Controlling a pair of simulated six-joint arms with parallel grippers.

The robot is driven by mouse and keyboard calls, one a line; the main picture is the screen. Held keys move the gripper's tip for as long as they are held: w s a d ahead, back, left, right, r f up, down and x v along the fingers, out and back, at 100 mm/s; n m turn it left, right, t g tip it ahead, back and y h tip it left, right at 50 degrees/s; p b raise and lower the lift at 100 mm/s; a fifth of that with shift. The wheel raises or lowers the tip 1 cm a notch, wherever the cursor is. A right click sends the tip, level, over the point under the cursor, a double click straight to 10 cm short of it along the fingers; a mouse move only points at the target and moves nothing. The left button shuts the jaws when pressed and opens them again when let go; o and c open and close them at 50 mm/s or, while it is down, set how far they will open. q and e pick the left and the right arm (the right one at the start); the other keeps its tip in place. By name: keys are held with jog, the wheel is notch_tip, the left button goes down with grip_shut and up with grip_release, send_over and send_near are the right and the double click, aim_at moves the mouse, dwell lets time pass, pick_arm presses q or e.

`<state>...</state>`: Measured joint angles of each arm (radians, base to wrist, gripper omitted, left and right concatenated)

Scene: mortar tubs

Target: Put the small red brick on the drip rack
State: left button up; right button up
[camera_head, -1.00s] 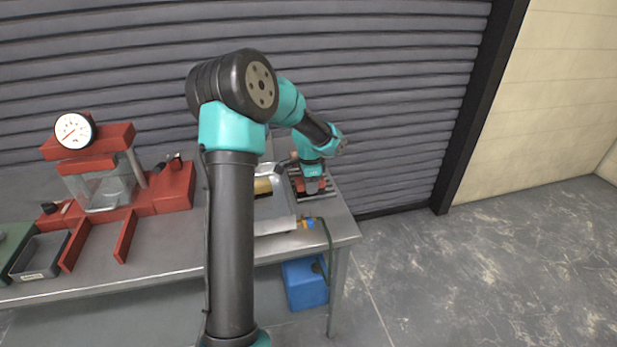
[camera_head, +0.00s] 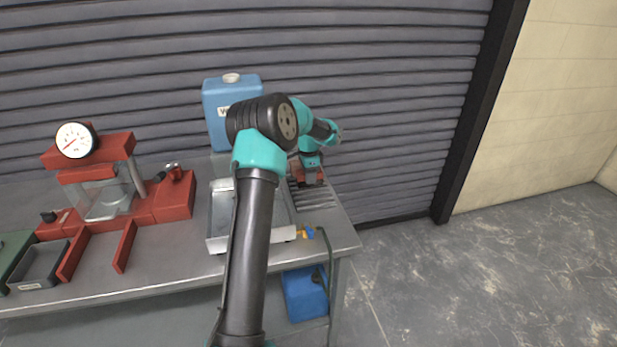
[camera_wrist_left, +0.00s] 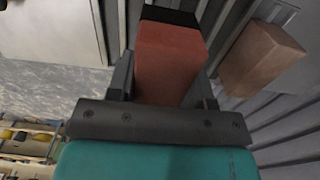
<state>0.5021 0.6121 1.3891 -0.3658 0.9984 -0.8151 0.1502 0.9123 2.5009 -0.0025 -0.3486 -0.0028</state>
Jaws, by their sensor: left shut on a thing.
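My left gripper (camera_head: 309,178) is at the back part of the drip rack (camera_head: 316,202), a slatted grey rack at the right end of the table. In the left wrist view it is shut on a red brick (camera_wrist_left: 168,62) with a dark end, held between both fingers. A second, browner brick (camera_wrist_left: 262,58) lies on the slats (camera_wrist_left: 295,122) beside it, apart from the fingers. Whether the held brick touches the rack is hard to tell. My right gripper is not in view.
A metal tray (camera_head: 222,215) stands left of the rack, partly behind my arm. A blue jug (camera_head: 222,120) stands behind it. A red press with a gauge (camera_head: 75,140) is further left. The rack's front slats look free.

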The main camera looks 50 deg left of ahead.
pick_arm(q)
jog(key=shift+w+a+f, duration=0.15)
jog(key=shift+w+a, duration=1.1)
jog(key=shift+a, duration=0.2)
jog(key=shift+w+a, duration=0.1)
jog(key=shift+w+a+f, duration=0.1)
jog(key=shift+f, duration=1.65)
jog(key=shift+f, duration=0.15)
jog(key=o, duration=1.2)
notch_tip(320, 180, up, 12)
jog(key=shift+r, duration=0.1)
